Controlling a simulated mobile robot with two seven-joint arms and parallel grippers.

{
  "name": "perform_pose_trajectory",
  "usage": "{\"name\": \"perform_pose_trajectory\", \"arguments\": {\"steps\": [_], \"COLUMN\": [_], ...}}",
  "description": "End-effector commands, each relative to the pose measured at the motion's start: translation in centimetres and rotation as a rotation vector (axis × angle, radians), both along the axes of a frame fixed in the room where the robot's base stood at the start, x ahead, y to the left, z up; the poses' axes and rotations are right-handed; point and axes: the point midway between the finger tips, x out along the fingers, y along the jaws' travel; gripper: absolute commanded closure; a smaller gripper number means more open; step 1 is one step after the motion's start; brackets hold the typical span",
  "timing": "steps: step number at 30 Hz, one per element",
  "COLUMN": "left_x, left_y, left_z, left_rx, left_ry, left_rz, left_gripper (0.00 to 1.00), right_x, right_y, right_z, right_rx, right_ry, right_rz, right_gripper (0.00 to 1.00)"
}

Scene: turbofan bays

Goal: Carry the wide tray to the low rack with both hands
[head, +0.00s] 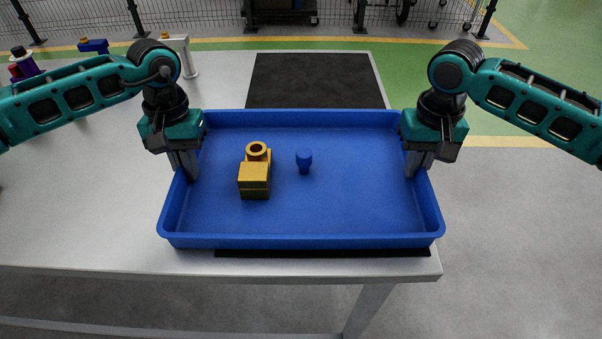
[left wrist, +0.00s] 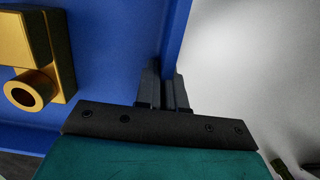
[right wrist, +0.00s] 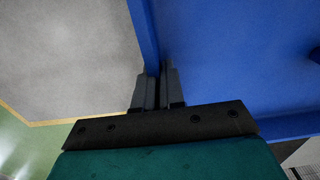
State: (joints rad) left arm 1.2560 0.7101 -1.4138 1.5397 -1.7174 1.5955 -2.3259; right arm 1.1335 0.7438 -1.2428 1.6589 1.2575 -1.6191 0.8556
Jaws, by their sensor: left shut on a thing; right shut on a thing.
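The wide blue tray (head: 350,215) is at the front of the grey table in the head view, over or on a dark mat. A yellow block-shaped part with a ring (head: 255,172) and a small blue peg-like part (head: 304,161) are in it. My left gripper (head: 186,165) is shut on the tray's left wall (left wrist: 176,40). My right gripper (head: 417,163) is shut on its right wall (right wrist: 142,30). The fingers straddle the walls in both wrist views. I cannot tell whether the tray touches the table. The low rack is not identifiable in view.
The grey table (head: 80,215) has free room at left. A dark mat (head: 312,80) lies behind the tray. Several small coloured parts, one blue (head: 93,46), stand at the far left. A mesh fence (head: 210,15) runs along the back. Open floor (head: 520,220) lies to the right.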

Motion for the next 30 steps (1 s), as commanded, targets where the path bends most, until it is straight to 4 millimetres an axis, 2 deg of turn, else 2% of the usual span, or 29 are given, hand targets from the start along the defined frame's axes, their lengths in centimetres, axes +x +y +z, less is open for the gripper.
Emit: {"name": "perform_pose_trajectory", "arguments": {"steps": [14, 30], "left_x": [0.1, 0.1], "left_y": [0.0, 0.0], "left_z": [0.7, 4.8], "left_rx": [-0.002, -0.002], "left_ry": [-0.003, -0.002], "left_rz": [-0.001, -0.001], "left_gripper": [1.00, 1.00], "right_x": [0.1, 0.1], "right_y": [0.0, 0.0], "right_z": [0.6, 4.8], "right_rx": [0.002, 0.001], "right_ry": [-0.003, -0.002], "right_rz": [0.000, 0.000], "right_gripper": [1.00, 1.00]}}
